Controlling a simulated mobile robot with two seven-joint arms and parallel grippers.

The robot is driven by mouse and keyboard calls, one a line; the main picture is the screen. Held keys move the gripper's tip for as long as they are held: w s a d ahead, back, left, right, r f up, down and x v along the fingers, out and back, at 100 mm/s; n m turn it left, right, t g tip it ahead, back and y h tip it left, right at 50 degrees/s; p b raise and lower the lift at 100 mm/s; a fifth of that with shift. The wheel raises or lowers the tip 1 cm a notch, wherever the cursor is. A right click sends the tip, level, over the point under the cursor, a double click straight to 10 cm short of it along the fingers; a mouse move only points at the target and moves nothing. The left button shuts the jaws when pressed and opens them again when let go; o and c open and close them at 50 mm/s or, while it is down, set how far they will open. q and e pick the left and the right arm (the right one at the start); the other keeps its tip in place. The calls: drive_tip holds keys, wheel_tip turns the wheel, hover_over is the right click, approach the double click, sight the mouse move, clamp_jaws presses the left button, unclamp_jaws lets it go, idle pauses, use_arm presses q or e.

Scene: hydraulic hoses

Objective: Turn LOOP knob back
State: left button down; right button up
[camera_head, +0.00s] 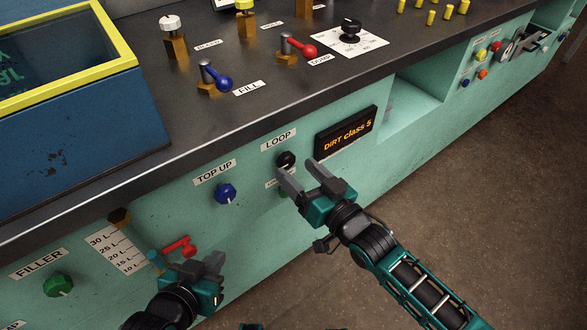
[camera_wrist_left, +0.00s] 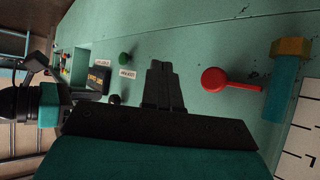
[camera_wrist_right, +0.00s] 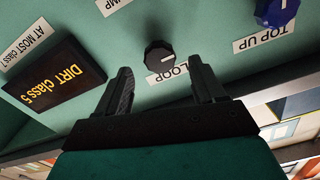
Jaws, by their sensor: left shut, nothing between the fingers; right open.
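The LOOP knob (camera_head: 286,160) is a black round knob on the green front panel, under the white LOOP label (camera_head: 278,140). It also shows in the right wrist view (camera_wrist_right: 160,56), with a white pointer mark on its face. My right gripper (camera_head: 299,169) is open just in front of the panel at the knob. In the right wrist view the knob appears between its two fingers (camera_wrist_right: 160,75), but I cannot tell whether they touch it. My left gripper (camera_head: 198,270) is shut and empty, low at the panel near a red lever (camera_head: 178,246); its closed fingers (camera_wrist_left: 162,75) point at bare panel.
A blue TOP UP knob (camera_head: 225,193) is left of LOOP. A DIRT class 5 display (camera_head: 346,132) is to its right. A green knob (camera_wrist_left: 124,58) shows in the left wrist view. The worktop above carries a blue lever (camera_head: 219,79) and a red lever (camera_head: 302,50).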

sight(284, 159)
drive_tip(key=shift+x, duration=1.25)
drive_tip(key=shift+c, duration=0.4)
drive_tip(key=c, duration=1)
